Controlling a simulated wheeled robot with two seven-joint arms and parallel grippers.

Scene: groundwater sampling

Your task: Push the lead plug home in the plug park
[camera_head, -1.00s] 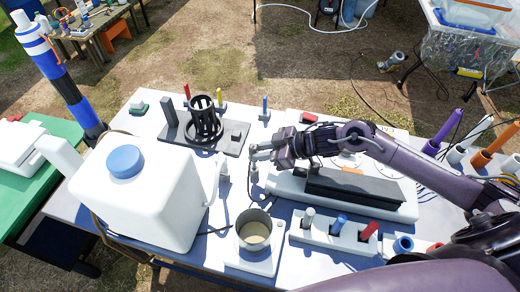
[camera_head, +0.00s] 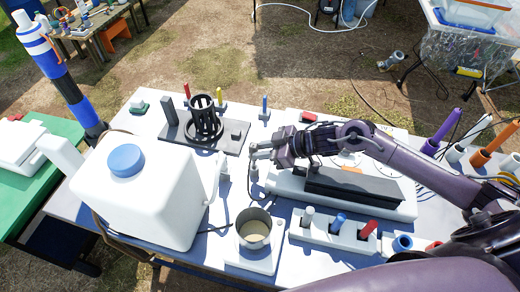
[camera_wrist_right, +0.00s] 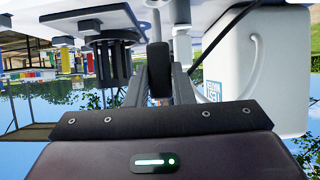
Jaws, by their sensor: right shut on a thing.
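My right gripper (camera_head: 256,153) reaches in from the right above the white table, and its fingers point to the left and down. It is shut on the lead plug, a dark rounded piece (camera_wrist_right: 158,68) between the two fingers in the right wrist view. In the head view a small grey part of the plug (camera_head: 254,172) shows just below the fingertips. A thin dark lead hangs near it. The plug park cannot be made out clearly under the gripper, and I cannot tell how deep the plug sits. My left gripper is not in view.
A large white container with a blue cap (camera_head: 146,195) stands left of the gripper. A black slotted holder (camera_head: 205,122) stands behind. A metal cup (camera_head: 253,230) and a white rack of coloured plugs (camera_head: 322,236) are in front. A long black-topped block (camera_head: 350,188) lies to the right.

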